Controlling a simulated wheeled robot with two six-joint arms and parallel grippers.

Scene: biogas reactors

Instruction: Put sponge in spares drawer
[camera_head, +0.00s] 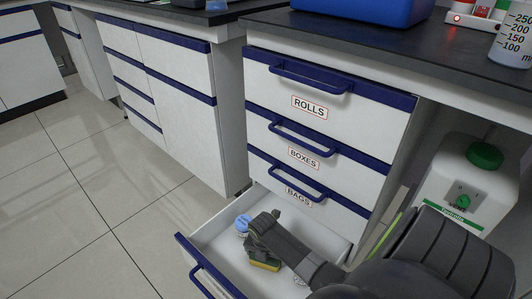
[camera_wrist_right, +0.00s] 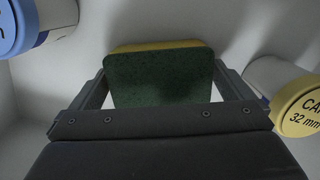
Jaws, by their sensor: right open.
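The sponge (camera_head: 265,266), yellow with a dark green scouring side, is inside the open bottom drawer (camera_head: 218,240). The front panel's label is mostly cut off by the picture edge. My right gripper (camera_head: 260,241) reaches down into this drawer, just over the sponge. In the right wrist view the sponge (camera_wrist_right: 160,78) is between the two fingers of the open right gripper (camera_wrist_right: 162,88), with a gap at each side. Whether the sponge rests fully on the drawer floor is hard to tell. My left gripper is not in view.
A blue-lidded container (camera_head: 243,224) and a yellow-lidded container (camera_wrist_right: 298,106) are in the drawer beside the gripper. Closed drawers labelled ROLLS (camera_head: 310,107), BOXES (camera_head: 303,158) and BAGS (camera_head: 298,197) are above. A white canister (camera_head: 465,185) stands at right. The left floor is clear.

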